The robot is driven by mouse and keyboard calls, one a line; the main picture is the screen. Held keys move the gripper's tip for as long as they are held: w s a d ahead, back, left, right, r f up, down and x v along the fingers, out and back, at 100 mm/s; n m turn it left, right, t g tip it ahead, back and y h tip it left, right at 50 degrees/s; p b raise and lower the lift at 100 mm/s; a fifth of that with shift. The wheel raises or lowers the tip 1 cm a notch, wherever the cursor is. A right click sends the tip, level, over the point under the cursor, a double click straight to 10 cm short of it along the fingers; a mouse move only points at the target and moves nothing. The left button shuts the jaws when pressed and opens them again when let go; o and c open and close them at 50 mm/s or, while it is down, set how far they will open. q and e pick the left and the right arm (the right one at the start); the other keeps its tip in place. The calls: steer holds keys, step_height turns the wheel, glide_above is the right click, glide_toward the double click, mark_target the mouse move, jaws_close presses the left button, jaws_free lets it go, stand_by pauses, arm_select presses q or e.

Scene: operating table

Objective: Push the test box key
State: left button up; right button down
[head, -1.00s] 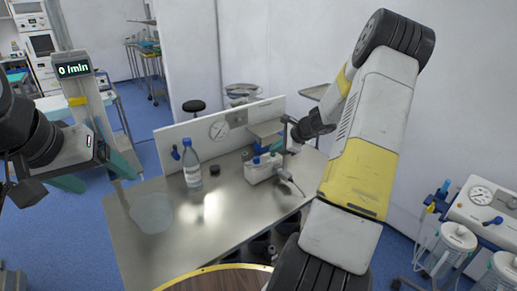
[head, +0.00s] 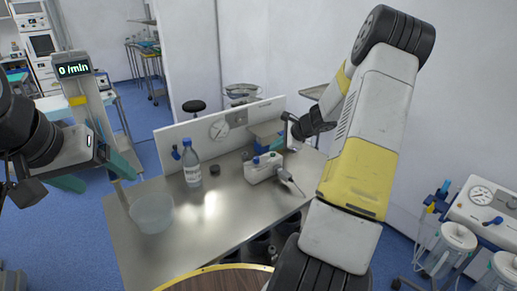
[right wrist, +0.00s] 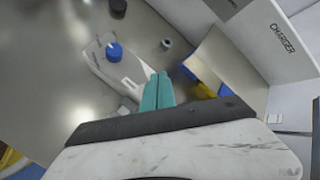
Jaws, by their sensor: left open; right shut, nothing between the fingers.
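A white box (head: 264,168) with a blue knob stands on the metal table, right of the bottle. I cannot tell for sure that it is the test box, and I can make out no key. It shows in the right wrist view (right wrist: 122,70), its blue knob (right wrist: 114,52) beyond my fingers. My right gripper (right wrist: 158,90) is shut and empty, its teal fingertips together over the box's near end; touching or apart, I cannot tell. My left gripper (head: 97,170) is open and empty, left of the table.
A bottle (head: 191,163), a clear bowl (head: 152,213) and a dark cap (head: 215,169) stand on the table (head: 215,215). A panel with a gauge (head: 219,129) runs along the back. A holder (right wrist: 225,62) and a panel marked CHARGER (right wrist: 278,45) are right of my right fingers.

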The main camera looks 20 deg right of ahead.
mark_target(275, 155)
steer(key=shift+r, duration=0.1)
steer(key=shift+r, duration=2.95)
steer(key=shift+a, duration=0.1)
